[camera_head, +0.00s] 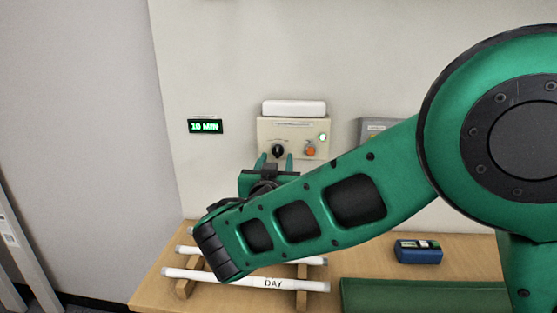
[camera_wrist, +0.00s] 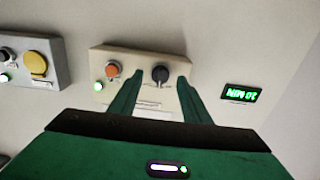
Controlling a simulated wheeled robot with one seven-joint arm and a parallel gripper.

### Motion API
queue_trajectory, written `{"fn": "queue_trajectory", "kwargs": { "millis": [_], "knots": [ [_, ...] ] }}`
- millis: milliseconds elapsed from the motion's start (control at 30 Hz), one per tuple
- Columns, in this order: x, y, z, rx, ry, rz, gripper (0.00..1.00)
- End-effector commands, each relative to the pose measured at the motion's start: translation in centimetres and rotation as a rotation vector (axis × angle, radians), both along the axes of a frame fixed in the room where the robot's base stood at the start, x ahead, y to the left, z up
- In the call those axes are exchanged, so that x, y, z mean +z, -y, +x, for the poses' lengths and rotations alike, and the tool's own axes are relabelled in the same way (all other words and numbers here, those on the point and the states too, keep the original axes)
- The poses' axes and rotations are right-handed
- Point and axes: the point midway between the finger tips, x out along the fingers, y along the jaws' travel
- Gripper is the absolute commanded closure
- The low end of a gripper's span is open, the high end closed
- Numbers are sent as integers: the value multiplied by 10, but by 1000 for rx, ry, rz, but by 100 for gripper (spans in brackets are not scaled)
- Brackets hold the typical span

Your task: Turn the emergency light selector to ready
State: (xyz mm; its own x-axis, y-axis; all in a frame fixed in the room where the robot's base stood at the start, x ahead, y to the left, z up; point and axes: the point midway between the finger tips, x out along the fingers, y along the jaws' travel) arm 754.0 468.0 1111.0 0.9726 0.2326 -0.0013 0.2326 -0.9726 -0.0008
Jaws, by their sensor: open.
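The emergency light unit (camera_head: 293,128) is a beige wall box with a white lamp (camera_head: 294,108) above it. Its black selector knob (camera_head: 278,150) is at the lower left of the box. In the wrist view, which is turned over, the selector (camera_wrist: 160,75) shows between my fingertips. My gripper (camera_head: 275,161) is open, with one finger on each side of the knob, just below it in the head view. The gripper also shows in the wrist view (camera_wrist: 159,76). I cannot tell whether the fingers touch the knob. The knob's labels are too small to read.
An orange button (camera_head: 310,149) and a lit green lamp (camera_head: 323,137) sit beside the selector. A green display (camera_head: 205,126) seems to read 20 MIN. A grey box with a yellow button (camera_wrist: 36,63) is nearby. White tubes (camera_head: 275,285) and a blue device (camera_head: 418,251) rest on the bench.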

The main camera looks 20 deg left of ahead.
Motion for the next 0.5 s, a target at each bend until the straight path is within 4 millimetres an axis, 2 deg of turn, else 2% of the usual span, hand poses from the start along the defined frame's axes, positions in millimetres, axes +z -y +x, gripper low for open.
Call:
{"fn": "queue_trajectory", "kwargs": {
  "millis": [33,233,500],
  "knots": [
    [0,1,-12,4,-1,-2,56],
    [-1,10,-47,5,-1,-1,56],
    [-1,16,-72,2,-1,-1,56]
  ]
}}
